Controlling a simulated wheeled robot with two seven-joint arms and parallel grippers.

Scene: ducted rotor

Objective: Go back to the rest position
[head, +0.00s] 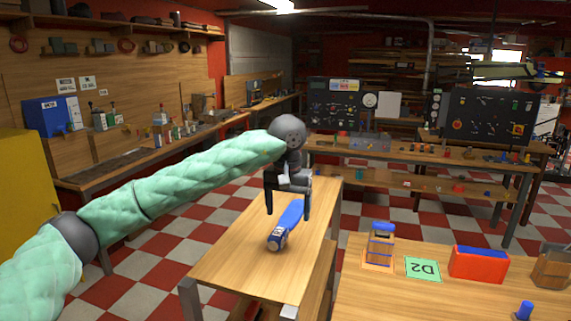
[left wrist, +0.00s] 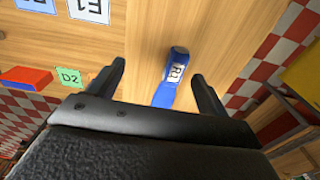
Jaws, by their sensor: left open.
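My left gripper (head: 288,198) hangs above the narrow wooden table (head: 222,268), fingers pointing down. It is open, with nothing between its fingers. In the left wrist view its two dark fingers (left wrist: 160,88) stand well apart. A blue part with a white R1 label (head: 285,228) lies on the table below the gripper. The same blue part (left wrist: 173,65) shows between and beyond the fingers in the left wrist view, apart from them. My right gripper is in neither view.
On the wooden bench at right are a blue-topped frame (head: 380,246), a green D2 card (head: 423,268) and a red and blue box (head: 478,264). A long workbench (head: 110,170) runs along the left wall. Checkered floor (head: 165,245) lies between the benches.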

